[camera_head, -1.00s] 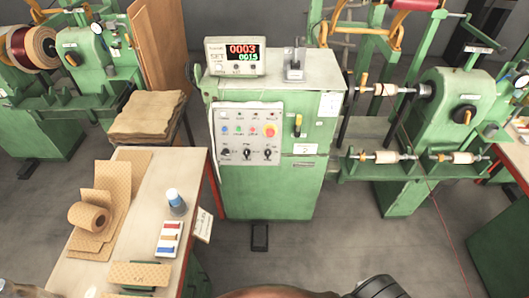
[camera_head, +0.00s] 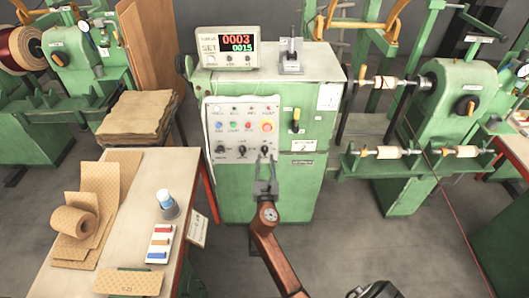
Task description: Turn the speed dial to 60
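The white control panel (camera_head: 249,113) is on the front of the green machine cabinet (camera_head: 250,194). Its bottom row has black knobs, a left one (camera_head: 219,150), a middle one (camera_head: 241,151) and a right one partly behind my fingertips. Their labels and settings are too small to read, so I cannot tell which is the speed dial. My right gripper (camera_head: 265,159) is in front of the panel's lower right, fingers pointing up at the right knob. Its fingers are apart, and nothing shows held; contact with the knob cannot be told.
A red emergency button (camera_head: 267,126) sits just above the right knob, and a yellow-handled switch (camera_head: 295,119) is to its right. A counter display (camera_head: 231,47) stands on the cabinet. A worktable (camera_head: 134,215) with paper rolls stands at left.

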